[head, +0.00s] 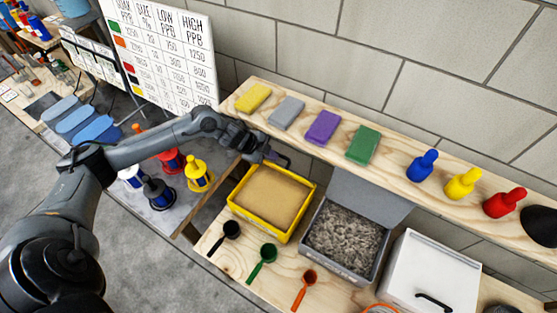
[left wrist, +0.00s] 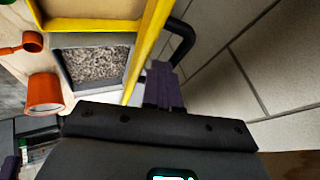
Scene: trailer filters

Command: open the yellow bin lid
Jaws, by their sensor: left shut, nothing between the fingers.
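The yellow bin (head: 257,226) stands on the wooden bench and its tan contents show, so its top is uncovered. In the left wrist view the bin (left wrist: 95,25) is at the top. Its yellow lid (left wrist: 149,42) stands raised beside the opening, seen nearly edge-on, with a black handle (left wrist: 182,42) on its far side. My left gripper (head: 272,157) is at the back edge of the bin, below the shelf. In the left wrist view its dark fingers (left wrist: 162,86) are together and empty, close to the lid; contact cannot be told. My right gripper is out of view.
A grey bin (head: 335,268) with grey chips stands open to the right, then a closed white bin (head: 425,275). Black, green and orange scoops (head: 304,289) lie in front. A wooden shelf (head: 395,172) with coloured blocks and bottles runs above, close to my left gripper.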

